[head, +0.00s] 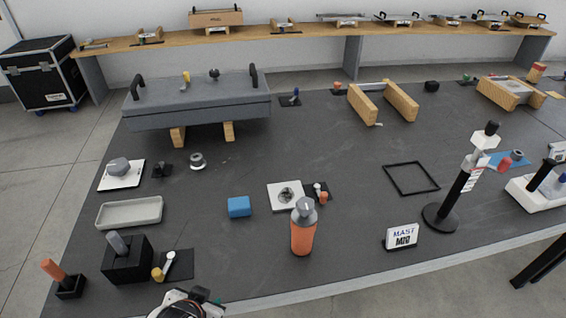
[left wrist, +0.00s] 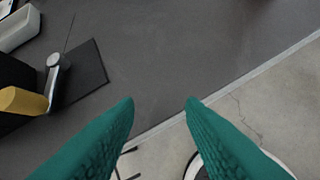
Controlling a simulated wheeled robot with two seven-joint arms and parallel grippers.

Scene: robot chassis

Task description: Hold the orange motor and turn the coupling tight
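The orange motor (head: 302,238) stands upright on the dark bench near its front edge. A grey coupling-like piece (head: 305,208) sits on its top; how tight it is cannot be told. My left gripper (left wrist: 160,102) is open and empty, its two teal fingers apart over the bench's front edge and floor. In the head view only part of my left wrist shows at the bottom, left of the motor and apart from it. The motor is not in the left wrist view. My right gripper is not in view.
A yellow-ended tool (head: 158,273) lies on a black pad (head: 181,263) near my left gripper. A black block (head: 127,265), a grey tray (head: 130,212) and a blue block (head: 239,207) are left of the motor. A white plate (head: 276,191) is behind it; a MAST sign (head: 402,237) stands right.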

